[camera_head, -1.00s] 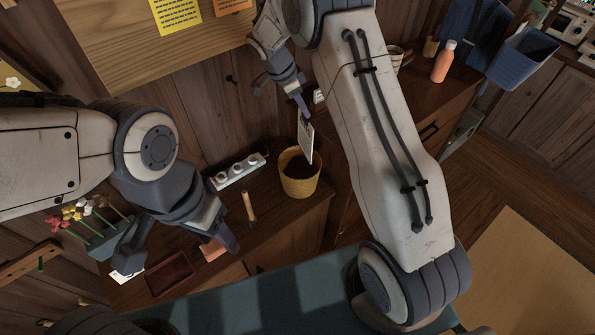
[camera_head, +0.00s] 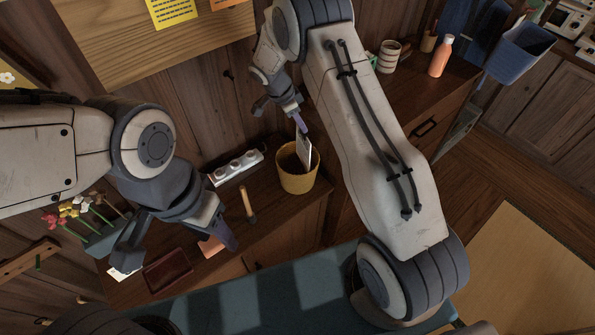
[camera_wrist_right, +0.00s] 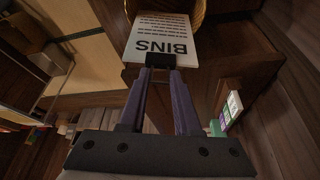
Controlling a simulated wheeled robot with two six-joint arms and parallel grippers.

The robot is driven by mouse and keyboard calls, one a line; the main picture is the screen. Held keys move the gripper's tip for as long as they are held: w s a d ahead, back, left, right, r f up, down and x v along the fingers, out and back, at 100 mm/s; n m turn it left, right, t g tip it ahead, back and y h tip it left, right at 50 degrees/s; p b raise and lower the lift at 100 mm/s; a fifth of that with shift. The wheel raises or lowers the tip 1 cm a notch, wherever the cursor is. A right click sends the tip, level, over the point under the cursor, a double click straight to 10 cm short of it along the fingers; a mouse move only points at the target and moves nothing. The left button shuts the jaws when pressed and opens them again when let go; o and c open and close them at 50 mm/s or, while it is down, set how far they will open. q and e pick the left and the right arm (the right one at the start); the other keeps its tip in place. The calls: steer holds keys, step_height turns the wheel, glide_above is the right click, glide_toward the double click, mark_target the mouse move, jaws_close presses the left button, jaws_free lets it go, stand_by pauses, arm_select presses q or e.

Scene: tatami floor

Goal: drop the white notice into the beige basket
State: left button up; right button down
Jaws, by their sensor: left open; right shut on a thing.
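The white notice (camera_head: 303,149) hangs from my right gripper (camera_head: 299,122), which is shut on its upper edge. In the head view its lower part overlaps the opening of the beige basket (camera_head: 297,182), which stands on the brown cabinet top. In the right wrist view the notice (camera_wrist_right: 160,38) shows the word "BINS" and lines of text, between the fingertips (camera_wrist_right: 162,62). The basket's woven rim (camera_wrist_right: 198,14) shows just beyond it, partly hidden. My left gripper (camera_head: 180,252) is open over the left part of the cabinet, away from the basket.
A white power strip (camera_head: 236,168) and a wooden-handled tool (camera_head: 248,203) lie left of the basket. A dark red tray (camera_head: 168,272) and flowers (camera_head: 72,210) are further left. A striped mug (camera_head: 389,56) and orange bottle (camera_head: 441,56) stand to the right.

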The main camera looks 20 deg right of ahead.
steer(key=shift+f+b, duration=0.7)
steer(key=shift+f, duration=1.5)
steer(key=c, duration=0.5)
jaws_free()
steer(key=shift+c, duration=0.2)
steer(key=shift+r, duration=0.1)
steer(key=shift+a+r, duration=0.15)
steer(key=shift+r, duration=0.05)
steer(key=b, duration=0.4)
glide_toward(302, 135)
steer(key=shift+v, duration=1.1)
